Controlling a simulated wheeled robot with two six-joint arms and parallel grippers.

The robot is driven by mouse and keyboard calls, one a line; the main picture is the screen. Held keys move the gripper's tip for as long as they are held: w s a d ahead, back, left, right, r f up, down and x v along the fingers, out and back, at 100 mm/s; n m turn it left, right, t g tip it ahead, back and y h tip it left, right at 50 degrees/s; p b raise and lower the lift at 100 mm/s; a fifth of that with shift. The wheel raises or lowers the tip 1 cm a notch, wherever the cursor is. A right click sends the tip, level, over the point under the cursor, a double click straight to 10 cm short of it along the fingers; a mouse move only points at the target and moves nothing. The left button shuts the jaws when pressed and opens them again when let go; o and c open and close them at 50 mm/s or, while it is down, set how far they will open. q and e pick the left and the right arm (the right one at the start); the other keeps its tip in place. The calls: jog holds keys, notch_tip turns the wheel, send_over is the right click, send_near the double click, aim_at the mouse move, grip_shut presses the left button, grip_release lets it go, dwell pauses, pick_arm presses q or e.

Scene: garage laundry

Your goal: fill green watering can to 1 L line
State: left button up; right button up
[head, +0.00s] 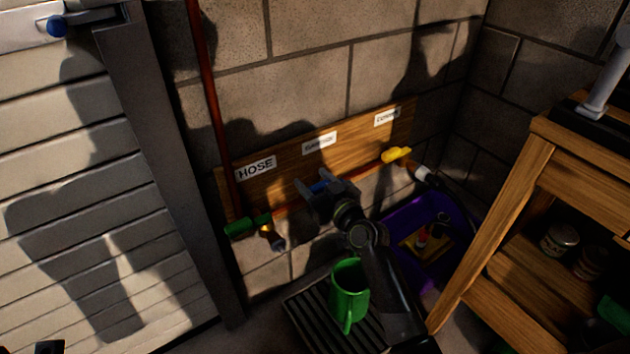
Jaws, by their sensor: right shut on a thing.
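The green watering can (348,292) stands upright on a black slatted grate (312,322) on the floor. Its inside and any fill line cannot be made out. My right gripper (322,192) is shut on the blue valve handle (318,187) on the pipe, under the middle label. The spout below this valve is hidden behind my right arm, and no water is visible. A dark piece at the bottom left edge may be the tip of my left gripper (50,347); its jaws cannot be made out.
A green valve handle (240,226) is under the HOSE label (256,167), and a yellow one (396,154) is at the right. A purple tub (458,217) stands behind my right arm. A wooden shelf unit (505,225) blocks the right side.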

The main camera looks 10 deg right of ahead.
jog(key=o, duration=1.4)
jog(key=v, duration=1.7)
jog(key=shift+s+d+p, duration=0.1)
jog(key=shift+s+p, duration=0.1)
jog(key=shift+p, duration=0.1)
